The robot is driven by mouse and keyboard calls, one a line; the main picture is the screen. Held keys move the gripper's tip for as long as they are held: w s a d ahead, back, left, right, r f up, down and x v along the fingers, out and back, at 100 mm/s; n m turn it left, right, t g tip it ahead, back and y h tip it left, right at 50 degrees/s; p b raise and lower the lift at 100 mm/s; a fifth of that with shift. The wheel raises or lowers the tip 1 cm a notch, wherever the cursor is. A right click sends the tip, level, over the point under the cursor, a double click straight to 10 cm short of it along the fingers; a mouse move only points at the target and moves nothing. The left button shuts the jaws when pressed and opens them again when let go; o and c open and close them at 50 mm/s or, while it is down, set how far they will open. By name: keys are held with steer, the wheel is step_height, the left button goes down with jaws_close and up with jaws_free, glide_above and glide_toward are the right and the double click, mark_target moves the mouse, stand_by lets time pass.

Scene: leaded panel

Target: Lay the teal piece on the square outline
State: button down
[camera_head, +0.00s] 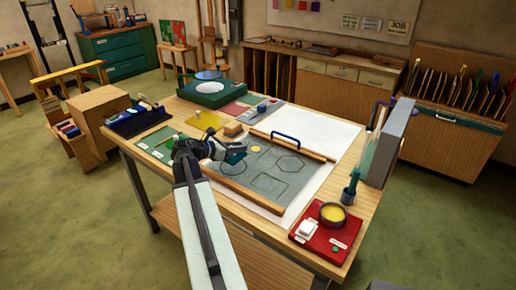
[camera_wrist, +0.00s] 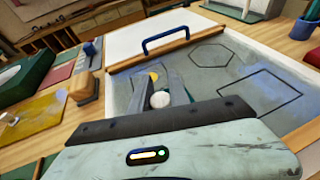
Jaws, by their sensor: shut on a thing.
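My gripper (camera_head: 232,151) is over the left part of the grey panel. It is shut on the teal piece (camera_head: 238,157), whose outline is mostly hidden by the jaws. In the wrist view my gripper (camera_wrist: 168,92) has a pale round knob (camera_wrist: 160,99) between its fingers. The square outline (camera_head: 267,185) is drawn in dark line on the near part of the panel. It lies to the right of the gripper in the wrist view (camera_wrist: 263,93) and looks empty. I cannot tell the height of the piece above the panel.
A hexagon outline (camera_head: 289,163) and a yellow round piece (camera_head: 256,149) are on the panel. Wooden bars edge the panel, with a blue handle (camera_head: 286,139) at the far one. A red tray (camera_head: 326,235) with a bowl sits at the near right corner.

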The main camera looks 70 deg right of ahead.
steer(key=b, duration=0.1)
glide_above(261, 147)
steer(key=shift+w+f, duration=0.1)
steer(key=shift+f, duration=0.55)
steer(key=shift+d+f+b, duration=0.15)
steer(key=shift+d+b, duration=0.15)
steer(key=shift+d, duration=0.2)
steer(key=f+b, duration=0.1)
steer(key=f, duration=0.1)
steer(key=f+b, duration=0.1)
steer(key=b, duration=0.1)
steer(key=shift+a+f+b, duration=0.2)
steer(key=shift+f+b, duration=0.1)
steer(key=shift+f, duration=0.05)
steer(key=shift+r, duration=0.2)
steer(key=shift+f, duration=0.1)
steer(key=c, duration=1.2)
jaws_free()
steer(key=shift+c, duration=0.2)
